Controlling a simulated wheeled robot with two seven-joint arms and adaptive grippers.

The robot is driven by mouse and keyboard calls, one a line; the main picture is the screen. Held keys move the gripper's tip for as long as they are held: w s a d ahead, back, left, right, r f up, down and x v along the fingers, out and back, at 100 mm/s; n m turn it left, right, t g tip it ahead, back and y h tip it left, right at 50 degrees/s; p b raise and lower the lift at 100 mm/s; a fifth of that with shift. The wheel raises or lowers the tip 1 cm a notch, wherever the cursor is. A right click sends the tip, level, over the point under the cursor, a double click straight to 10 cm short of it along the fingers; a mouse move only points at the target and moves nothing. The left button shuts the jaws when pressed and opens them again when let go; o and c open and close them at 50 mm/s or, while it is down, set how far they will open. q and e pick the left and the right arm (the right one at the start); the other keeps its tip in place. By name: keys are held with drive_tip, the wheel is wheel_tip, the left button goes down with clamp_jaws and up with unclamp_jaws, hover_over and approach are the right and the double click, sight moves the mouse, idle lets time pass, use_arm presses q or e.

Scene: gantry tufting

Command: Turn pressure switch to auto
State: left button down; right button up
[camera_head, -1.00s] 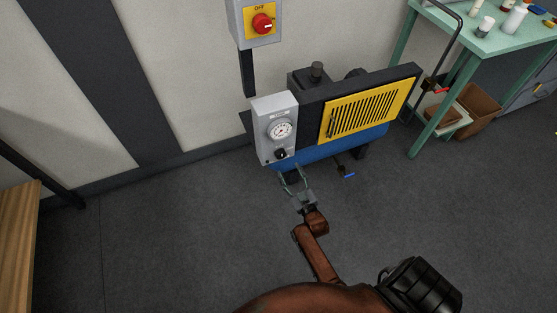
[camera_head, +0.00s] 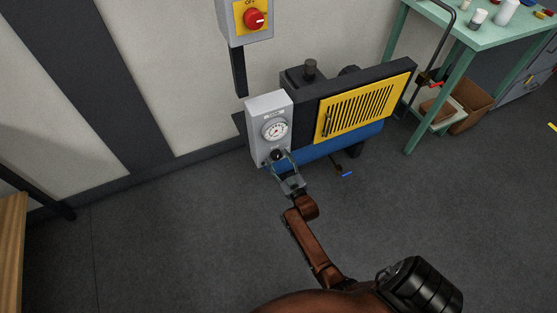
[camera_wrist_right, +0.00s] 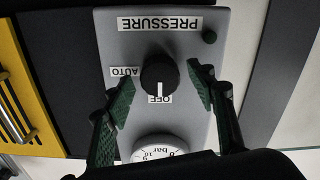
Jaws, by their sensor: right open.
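The black pressure switch knob (camera_head: 277,155) sits low on the grey control box (camera_head: 256,128), below the round gauge (camera_head: 275,130). In the right wrist view the knob (camera_wrist_right: 160,76) shows upside down, its white pointer line toward the OFF label (camera_wrist_right: 160,99). The AUTO label (camera_wrist_right: 124,72) is to the knob's left in that picture. My right gripper (camera_head: 280,161) is open, its two green-grey fingers on either side of the knob with gaps between. Nothing is held. My left gripper is not in view.
A red rotary switch (camera_head: 254,19) on a yellow plate is on the wall above. The blue and black compressor with a yellow grille (camera_head: 365,107) stands right of the box. A green table (camera_head: 480,30) is at the upper right. The floor in front is clear.

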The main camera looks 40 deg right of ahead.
drive_tip(key=shift+c, duration=0.4)
drive_tip(key=c, duration=1.1)
